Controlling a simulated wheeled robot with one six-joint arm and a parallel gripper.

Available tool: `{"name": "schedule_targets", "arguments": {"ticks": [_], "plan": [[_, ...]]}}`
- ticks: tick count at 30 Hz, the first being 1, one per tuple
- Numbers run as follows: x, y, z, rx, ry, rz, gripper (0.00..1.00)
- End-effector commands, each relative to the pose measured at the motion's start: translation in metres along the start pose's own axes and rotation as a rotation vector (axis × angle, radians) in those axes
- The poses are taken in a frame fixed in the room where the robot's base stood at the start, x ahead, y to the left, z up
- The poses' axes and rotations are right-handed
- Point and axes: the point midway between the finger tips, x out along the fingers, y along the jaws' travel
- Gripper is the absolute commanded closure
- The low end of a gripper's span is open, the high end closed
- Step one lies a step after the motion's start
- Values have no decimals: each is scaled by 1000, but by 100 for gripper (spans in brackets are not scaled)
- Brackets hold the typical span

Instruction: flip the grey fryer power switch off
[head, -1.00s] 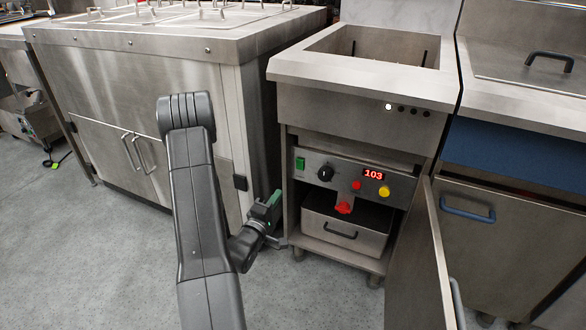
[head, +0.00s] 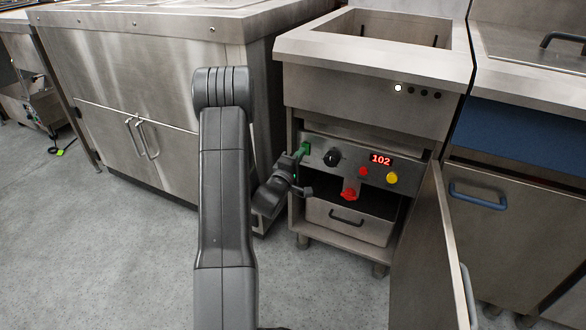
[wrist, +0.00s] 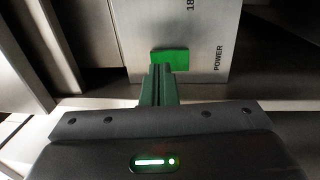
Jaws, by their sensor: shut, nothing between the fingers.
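The grey fryer (head: 365,62) stands right of centre in the head view, its lower door open and its control panel (head: 345,150) showing. The green power switch (wrist: 172,59) sits on the panel by the word POWER in the wrist view. In the head view the switch (head: 307,147) is at the panel's left end, partly hidden by my gripper (head: 302,152). In the wrist view my gripper (wrist: 158,70) is shut and empty, its green fingertips at the switch's lower edge. I cannot tell whether they touch it.
Right of the switch are a black knob (head: 333,157), a red 102 display (head: 381,159), a red button (head: 363,171) and a yellow button (head: 391,177). A red valve handle (head: 349,195) is below. The open door (head: 432,255) stands at right.

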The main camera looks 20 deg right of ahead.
Motion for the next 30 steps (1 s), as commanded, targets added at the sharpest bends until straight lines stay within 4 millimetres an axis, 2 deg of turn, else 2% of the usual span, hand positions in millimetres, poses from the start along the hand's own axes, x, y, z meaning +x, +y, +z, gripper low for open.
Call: {"name": "schedule_targets", "arguments": {"ticks": [5, 16, 22, 30], "plan": [[10, 0, 0, -1, 0, 1, 100], [11, 2, 0, -1, 0, -4, 100], [18, 8, 0, 0, -1, -63, 100], [19, 4, 0, 1, 1, -61, 100]]}}
